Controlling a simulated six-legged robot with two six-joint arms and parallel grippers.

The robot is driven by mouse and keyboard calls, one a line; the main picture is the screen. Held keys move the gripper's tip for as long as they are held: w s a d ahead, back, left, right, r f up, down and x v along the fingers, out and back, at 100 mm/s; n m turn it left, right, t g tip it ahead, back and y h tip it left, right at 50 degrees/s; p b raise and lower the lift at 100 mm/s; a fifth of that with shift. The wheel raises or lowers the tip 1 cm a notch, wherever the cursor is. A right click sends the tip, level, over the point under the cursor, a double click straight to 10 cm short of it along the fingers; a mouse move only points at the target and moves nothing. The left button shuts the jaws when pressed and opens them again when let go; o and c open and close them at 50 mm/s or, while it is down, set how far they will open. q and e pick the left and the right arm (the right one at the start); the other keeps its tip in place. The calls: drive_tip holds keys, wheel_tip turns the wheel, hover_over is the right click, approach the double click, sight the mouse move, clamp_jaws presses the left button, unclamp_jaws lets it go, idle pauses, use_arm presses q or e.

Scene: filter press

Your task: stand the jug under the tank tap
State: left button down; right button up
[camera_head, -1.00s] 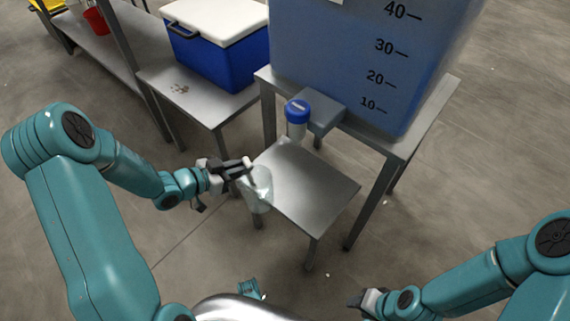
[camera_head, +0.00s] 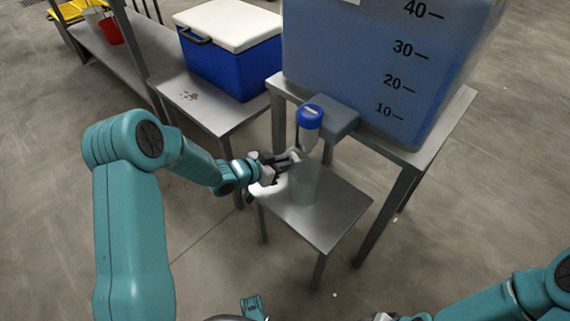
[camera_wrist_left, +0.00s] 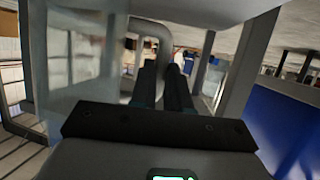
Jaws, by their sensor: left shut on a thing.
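The clear jug (camera_head: 304,186) is faint against the low metal stand in the head view. It looks upright below the tank tap (camera_head: 309,117), which has a blue cap. I cannot tell whether its base touches the stand top. My left gripper (camera_head: 287,160) is shut on the jug near its upper part, from the left. The left wrist view shows the dark fingers of that gripper (camera_wrist_left: 164,88) close together, with blurred clear surfaces around them. Only a small piece of my right wrist shows at the bottom edge, so its fingers are hidden.
The low stand (camera_head: 338,213) has bare metal at the front and right. The blue tank (camera_head: 375,60) stands on a taller table (camera_head: 443,130) behind. A blue cooler (camera_head: 235,65) with a white lid sits on a side table (camera_head: 220,118) at the back left.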

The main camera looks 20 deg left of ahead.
use_arm(q)
drive_tip(key=shift+f, duration=0.15)
drive_tip(key=c, duration=1.1)
unclamp_jaws()
drive_tip(key=shift+s+a+r, duration=0.15)
drive_tip(key=shift+r, duration=0.2)
drive_tip(key=p+v, duration=0.3)
drive_tip(key=v, duration=0.8)
drive_tip(key=shift+s, duration=0.3)
drive_tip(key=shift+a, duration=0.15)
